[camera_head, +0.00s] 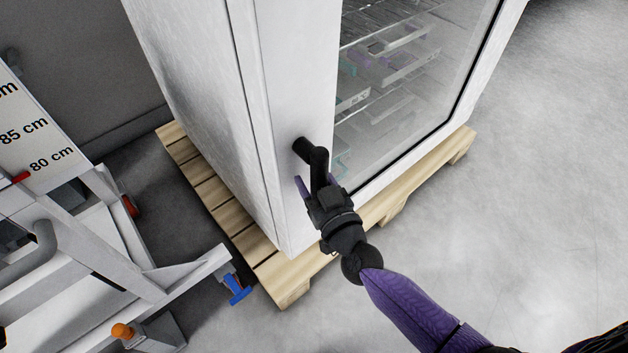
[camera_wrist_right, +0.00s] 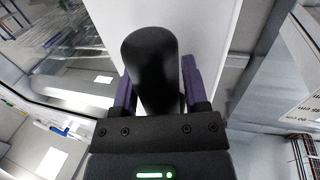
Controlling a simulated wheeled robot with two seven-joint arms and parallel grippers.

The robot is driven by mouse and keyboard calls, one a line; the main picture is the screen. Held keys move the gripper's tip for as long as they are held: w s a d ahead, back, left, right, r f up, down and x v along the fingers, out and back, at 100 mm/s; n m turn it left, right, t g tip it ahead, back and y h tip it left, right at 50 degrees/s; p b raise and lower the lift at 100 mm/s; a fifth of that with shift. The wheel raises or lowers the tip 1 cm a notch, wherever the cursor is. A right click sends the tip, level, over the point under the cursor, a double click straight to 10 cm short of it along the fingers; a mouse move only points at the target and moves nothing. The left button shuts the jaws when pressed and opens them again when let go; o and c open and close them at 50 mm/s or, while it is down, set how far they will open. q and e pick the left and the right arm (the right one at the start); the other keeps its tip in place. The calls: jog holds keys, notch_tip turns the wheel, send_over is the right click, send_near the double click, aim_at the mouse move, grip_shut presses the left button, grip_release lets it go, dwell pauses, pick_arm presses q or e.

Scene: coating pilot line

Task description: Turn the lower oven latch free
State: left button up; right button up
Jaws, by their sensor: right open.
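The lower oven latch (camera_head: 305,148) is a black rounded handle on the white door edge of the oven (camera_head: 292,85), low on its front. Its arm points down toward my right gripper (camera_head: 316,182). The right gripper is open, with its purple fingers on either side of the latch arm. In the right wrist view the black latch (camera_wrist_right: 150,62) stands between the two purple fingers of my right gripper (camera_wrist_right: 158,72). Whether either finger touches it is hard to tell. My left gripper is not in view.
The oven stands on a wooden pallet (camera_head: 232,217). Its glass door (camera_head: 425,95) shows trays on racks inside. A white wheeled frame (camera_head: 95,240) with a height scale (camera_head: 30,130) stands at left. The grey floor (camera_head: 540,200) at right is clear.

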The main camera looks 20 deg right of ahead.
jog(key=shift+w, duration=0.1)
grip_shut()
dwell(0.8)
dwell(0.6)
